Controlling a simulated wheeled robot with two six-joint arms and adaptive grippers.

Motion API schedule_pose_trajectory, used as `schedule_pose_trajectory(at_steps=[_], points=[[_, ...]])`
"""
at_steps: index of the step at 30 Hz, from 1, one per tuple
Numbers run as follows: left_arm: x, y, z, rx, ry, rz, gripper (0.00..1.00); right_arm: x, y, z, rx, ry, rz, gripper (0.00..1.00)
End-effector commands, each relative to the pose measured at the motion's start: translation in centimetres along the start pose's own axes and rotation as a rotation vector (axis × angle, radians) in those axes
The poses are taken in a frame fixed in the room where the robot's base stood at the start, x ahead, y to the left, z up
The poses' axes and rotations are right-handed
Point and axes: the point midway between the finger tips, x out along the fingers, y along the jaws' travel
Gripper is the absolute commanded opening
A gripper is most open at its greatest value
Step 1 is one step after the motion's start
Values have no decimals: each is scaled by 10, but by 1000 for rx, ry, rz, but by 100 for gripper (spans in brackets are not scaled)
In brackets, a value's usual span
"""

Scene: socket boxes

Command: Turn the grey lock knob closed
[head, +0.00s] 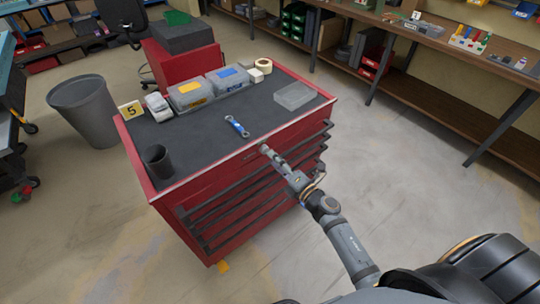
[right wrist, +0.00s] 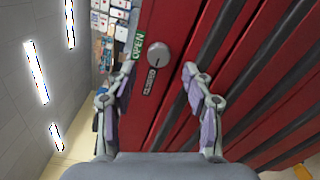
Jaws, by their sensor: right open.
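The round grey lock knob (right wrist: 158,54) is on the red front of the tool cabinet (right wrist: 178,18) in the right wrist view. A green OPEN label (right wrist: 139,45) is beside it at the left and a dark CLOSED label (right wrist: 149,81) is below it. My right gripper (right wrist: 159,74) is open, its two fingers on either side in the picture and apart from the knob. In the head view the right gripper (head: 267,151) is at the cabinet's upper front edge, and I cannot make out the knob there. My left gripper is not in view.
Black drawer handles (head: 235,205) run below. A grey trash bin (head: 86,108) stands left.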

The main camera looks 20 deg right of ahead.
Motion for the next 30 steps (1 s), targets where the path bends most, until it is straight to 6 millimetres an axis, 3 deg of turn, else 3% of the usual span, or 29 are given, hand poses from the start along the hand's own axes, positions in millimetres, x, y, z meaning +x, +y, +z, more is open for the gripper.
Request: schedule_pose_trajectory(at_steps=[3, 9, 25, 28, 30], points=[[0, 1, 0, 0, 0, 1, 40, -20, 0, -1, -1, 3, -1, 52], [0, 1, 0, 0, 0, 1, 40, -38, 2, 0, -2, 2, 3, 52], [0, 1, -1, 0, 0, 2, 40, -39, 1, 0, 1, 0, 2, 52], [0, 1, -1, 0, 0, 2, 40, -42, -18, 1, 56, -18, -34, 52], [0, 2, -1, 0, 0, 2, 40, -48, -52, 3, 166, -55, -102, 52]])
